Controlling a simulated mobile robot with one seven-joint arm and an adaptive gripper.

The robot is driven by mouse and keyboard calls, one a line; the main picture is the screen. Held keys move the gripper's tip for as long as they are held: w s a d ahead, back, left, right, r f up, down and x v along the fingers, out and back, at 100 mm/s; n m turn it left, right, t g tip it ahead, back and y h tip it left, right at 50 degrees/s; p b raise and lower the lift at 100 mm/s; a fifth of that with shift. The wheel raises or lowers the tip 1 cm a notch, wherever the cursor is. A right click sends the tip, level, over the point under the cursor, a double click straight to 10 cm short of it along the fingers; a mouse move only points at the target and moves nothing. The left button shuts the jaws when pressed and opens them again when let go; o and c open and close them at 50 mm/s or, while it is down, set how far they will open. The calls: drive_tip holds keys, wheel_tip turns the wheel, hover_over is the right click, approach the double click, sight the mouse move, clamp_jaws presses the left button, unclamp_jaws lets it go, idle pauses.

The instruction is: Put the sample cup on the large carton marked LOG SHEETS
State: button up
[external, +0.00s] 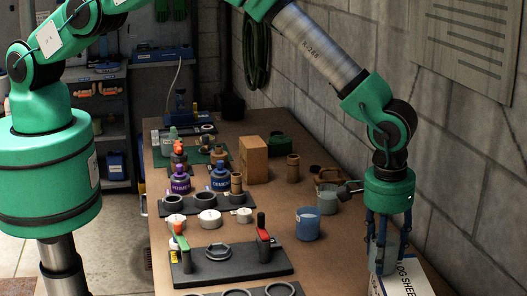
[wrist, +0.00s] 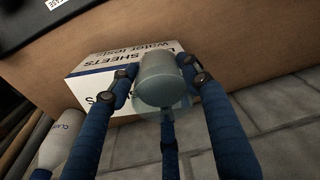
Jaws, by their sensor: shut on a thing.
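The sample cup, a translucent pale grey-green cup (wrist: 160,78), is between the blue fingers of my gripper (wrist: 165,92) in the wrist view. My gripper (external: 388,245) is shut on it and points down at the lower right of the external view, where the cup (external: 382,262) is partly covered by the fingers. The large white carton marked LOG SHEETS (external: 411,275) is directly below and behind the cup; its printed sides (wrist: 92,82) show behind the cup in the wrist view. I cannot tell whether the cup touches the carton.
A blue cup (external: 308,224) and a grey jar (external: 327,201) stand left of my gripper. A black tray with red and green handled tools (external: 230,268) lies nearer the front. Bottles and a brown box (external: 253,160) stand farther back. A block wall (external: 460,190) is close on the right.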

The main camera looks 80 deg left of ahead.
drive_tip(key=o, duration=1.4)
drive_tip(key=shift+r, duration=0.15)
drive_tip(key=shift+s+d+r+b, duration=0.15)
drive_tip(key=shift+r+b, duration=0.1)
drive_tip(key=shift+r, duration=1.7)
drive_tip(key=shift+s+r+b, duration=0.15)
drive_tip(key=shift+r+b, duration=0.1)
drive_tip(key=shift+r, duration=1.75)
drive_tip(key=shift+s+d+r+b, duration=0.15)
drive_tip(key=shift+r+b, duration=0.1)
drive_tip(key=shift+r, duration=1.7)
drive_tip(key=shift+a+r, duration=0.1)
